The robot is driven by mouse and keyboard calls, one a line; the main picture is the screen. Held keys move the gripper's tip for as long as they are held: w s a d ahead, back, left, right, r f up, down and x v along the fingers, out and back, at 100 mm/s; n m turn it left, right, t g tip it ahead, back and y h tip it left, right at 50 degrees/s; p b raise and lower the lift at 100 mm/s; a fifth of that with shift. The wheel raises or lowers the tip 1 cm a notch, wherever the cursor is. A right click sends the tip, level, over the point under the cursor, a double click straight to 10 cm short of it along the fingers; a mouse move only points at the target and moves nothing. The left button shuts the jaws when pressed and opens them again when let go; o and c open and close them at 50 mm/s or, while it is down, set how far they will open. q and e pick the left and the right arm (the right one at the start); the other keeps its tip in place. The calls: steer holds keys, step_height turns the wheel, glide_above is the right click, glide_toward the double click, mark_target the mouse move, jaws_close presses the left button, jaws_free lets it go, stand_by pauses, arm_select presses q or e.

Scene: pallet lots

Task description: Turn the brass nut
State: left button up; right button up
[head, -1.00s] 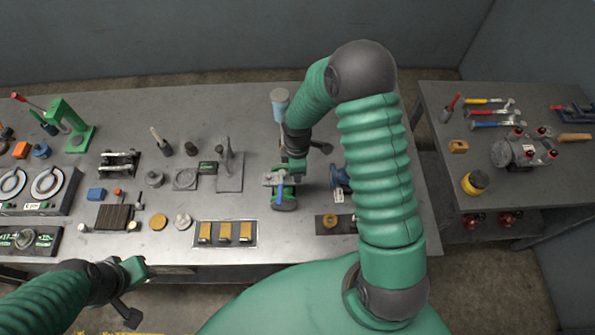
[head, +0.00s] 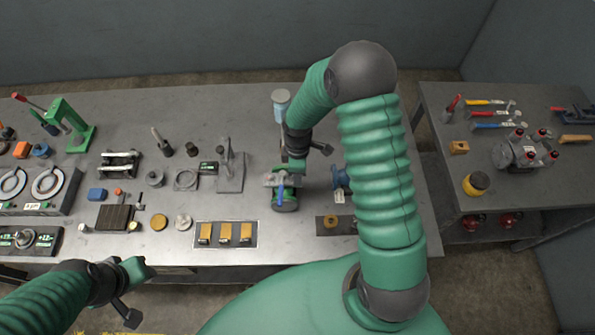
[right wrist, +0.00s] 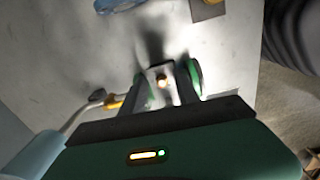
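In the right wrist view a small brass nut (right wrist: 162,80) shows between the dark fingers of my right gripper (right wrist: 163,88). It sits against a pale grey part, with green round parts to either side. The fingers stand apart with a gap on each side of the nut, so the gripper looks open; contact cannot be made out. In the head view my right gripper (head: 292,170) is low over a green fitting with a blue lever (head: 282,192), and hides the nut there. My left gripper (head: 135,270) hangs before the table's front edge; its fingers are unclear.
A blue tagged fitting (head: 341,180) stands close right of the green one. A dark plate with a brass piece (head: 330,222) and a tray of brass blocks (head: 226,234) lie in front. A grey stand (head: 231,177) is to the left. A second table (head: 430,110) stands right.

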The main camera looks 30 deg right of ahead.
step_height(320, 180, up, 17)
steer(key=b, duration=0.1)
steer(key=shift+b, duration=0.4)
steer(key=shift+f, duration=0.1)
